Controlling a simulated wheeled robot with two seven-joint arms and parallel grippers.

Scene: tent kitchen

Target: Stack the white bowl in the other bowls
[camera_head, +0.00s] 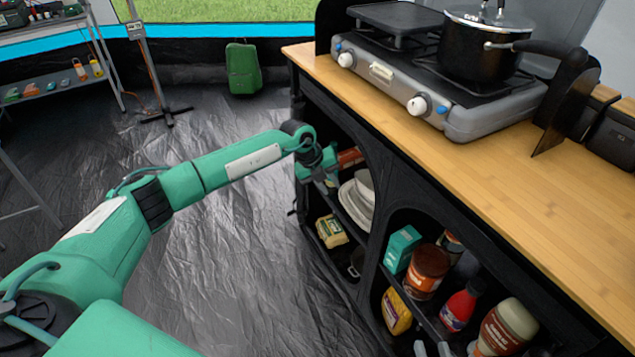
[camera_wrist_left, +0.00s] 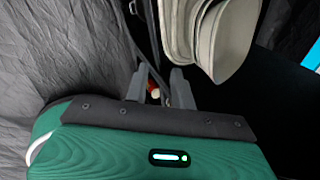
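White bowls and plate-like dishes (camera_head: 358,202) stand stacked on the upper shelf of the cabinet's left compartment. In the left wrist view, nested off-white bowls (camera_wrist_left: 232,38) show at the top, right of centre. I cannot tell which is the white bowl of the task. My left gripper (camera_head: 331,182) reaches into the compartment opening, just left of the dishes. In the left wrist view its fingers (camera_wrist_left: 160,84) are apart with no bowl between them; the right finger is close to the bowls' edge, and contact is unclear. My right gripper is not in view.
The wooden counter (camera_head: 480,175) carries a stove (camera_head: 440,95) and a black pot (camera_head: 483,50). A dark post divides the left compartment from the right one, which holds a teal box (camera_head: 401,248), jars and bottles. A yellow package (camera_head: 331,231) sits below the dishes.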

